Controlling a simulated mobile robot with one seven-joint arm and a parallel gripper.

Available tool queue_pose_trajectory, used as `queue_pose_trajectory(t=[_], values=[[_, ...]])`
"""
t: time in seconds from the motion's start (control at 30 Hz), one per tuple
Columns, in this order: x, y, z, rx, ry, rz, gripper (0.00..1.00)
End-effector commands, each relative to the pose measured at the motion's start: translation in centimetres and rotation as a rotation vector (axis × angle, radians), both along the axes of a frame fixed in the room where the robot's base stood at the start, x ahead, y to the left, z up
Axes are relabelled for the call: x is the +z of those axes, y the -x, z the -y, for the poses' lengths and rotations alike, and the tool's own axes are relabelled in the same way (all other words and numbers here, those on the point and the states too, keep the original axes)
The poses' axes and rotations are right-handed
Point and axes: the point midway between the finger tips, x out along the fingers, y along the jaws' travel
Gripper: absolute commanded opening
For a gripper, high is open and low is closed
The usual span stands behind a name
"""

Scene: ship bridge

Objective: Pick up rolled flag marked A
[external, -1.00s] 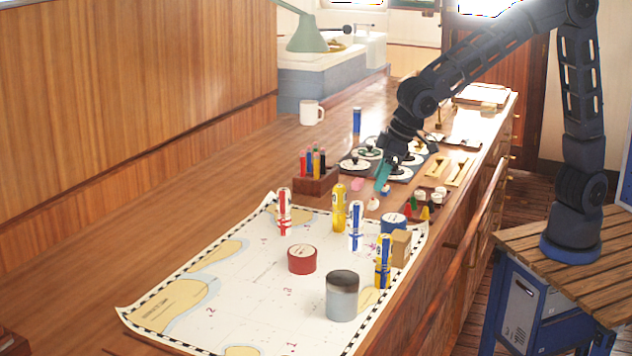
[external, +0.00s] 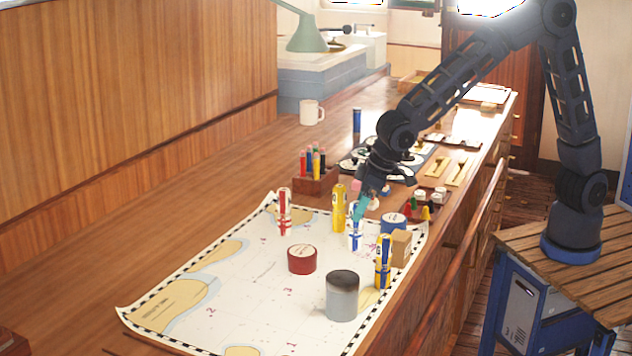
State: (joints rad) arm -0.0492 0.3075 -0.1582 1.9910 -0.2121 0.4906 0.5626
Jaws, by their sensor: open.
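Several rolled flags stand upright on the chart: a red-and-white roll (external: 284,212), a yellow roll (external: 339,209), a blue-and-white roll (external: 354,241) and a yellow-and-blue roll (external: 383,264). Their letters are too small to read, so I cannot tell from the marks which is A. My gripper (external: 361,204) is open, pointing down with its teal fingers at the top of the blue-and-white roll. The fingers hide part of that roll's top. I cannot tell whether they touch it.
The chart (external: 250,290) also bears a red tin (external: 302,260), a grey cylinder (external: 342,297), a blue tin (external: 393,223) and a tan box (external: 401,249), close to the rolls. A pencil block (external: 316,184) stands behind. The counter's left side is clear.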

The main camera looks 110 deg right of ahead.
Motion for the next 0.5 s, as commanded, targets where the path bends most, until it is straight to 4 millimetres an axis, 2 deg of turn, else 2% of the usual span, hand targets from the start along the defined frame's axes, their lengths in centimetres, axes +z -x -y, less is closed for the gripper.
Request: queue_pose_trajectory(t=[0.2,0.47,0.5], values=[[-2.6,-1.0,0.6,-0.001,0.001,-0.002,0.59],[-2.9,-1.2,0.6,0.0,0.0,0.001,0.59],[-2.9,-1.2,0.6,0.0,0.0,0.001,0.53]])
